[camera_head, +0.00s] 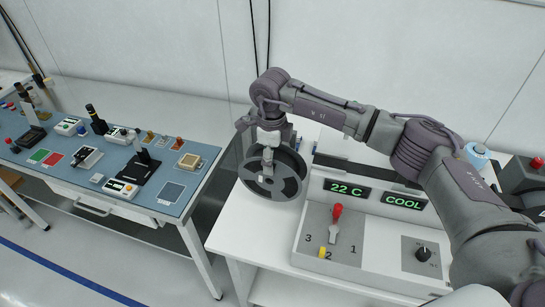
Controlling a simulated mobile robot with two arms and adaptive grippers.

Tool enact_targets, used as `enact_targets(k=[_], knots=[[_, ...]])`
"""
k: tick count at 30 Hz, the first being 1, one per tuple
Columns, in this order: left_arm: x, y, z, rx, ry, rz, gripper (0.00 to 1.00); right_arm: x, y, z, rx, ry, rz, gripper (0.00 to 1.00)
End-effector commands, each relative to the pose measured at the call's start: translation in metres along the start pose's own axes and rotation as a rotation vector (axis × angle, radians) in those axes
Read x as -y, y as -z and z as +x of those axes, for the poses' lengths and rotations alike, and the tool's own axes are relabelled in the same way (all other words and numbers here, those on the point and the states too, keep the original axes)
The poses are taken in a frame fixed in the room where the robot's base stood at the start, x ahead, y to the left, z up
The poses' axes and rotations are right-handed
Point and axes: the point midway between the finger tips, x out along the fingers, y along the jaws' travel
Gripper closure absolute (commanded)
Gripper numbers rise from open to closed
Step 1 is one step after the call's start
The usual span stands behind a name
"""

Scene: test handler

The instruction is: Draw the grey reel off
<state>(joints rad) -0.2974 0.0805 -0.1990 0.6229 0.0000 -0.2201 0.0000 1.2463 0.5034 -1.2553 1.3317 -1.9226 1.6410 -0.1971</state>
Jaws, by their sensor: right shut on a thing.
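The grey reel (289,186) is a round disc with dark openings, at the left end of the white bench in the head view. My right gripper (266,163) is at the reel's upper left part and is shut on it. The gripper and wrist hide part of the reel, and I cannot tell whether the reel is still on a spindle. My left gripper is not in view.
Right of the reel, a white panel (377,250) carries a red-handled lever (336,212), a black knob (423,253) and displays reading "22 C" and "COOL". A blue-topped table (205,152) with several small devices stands at the left, across a gap.

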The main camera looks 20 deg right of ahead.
Motion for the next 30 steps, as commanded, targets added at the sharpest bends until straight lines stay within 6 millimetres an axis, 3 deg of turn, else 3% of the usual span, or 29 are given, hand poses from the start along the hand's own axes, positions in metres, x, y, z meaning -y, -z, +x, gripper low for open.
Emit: enact_targets(k=[2, 3, 30], knots=[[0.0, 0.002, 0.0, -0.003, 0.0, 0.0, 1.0, 0.0, 0.0, 0.0, 0.001, 0.0, 0.0, 0.86], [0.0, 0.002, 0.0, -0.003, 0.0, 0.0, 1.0, 0.0, -0.001, -0.001, 0.002, 0.001, 0.0, 0.94], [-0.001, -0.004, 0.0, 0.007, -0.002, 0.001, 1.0, -0.011, -0.001, -0.001, 0.002, 0.001, -0.001, 0.94]])
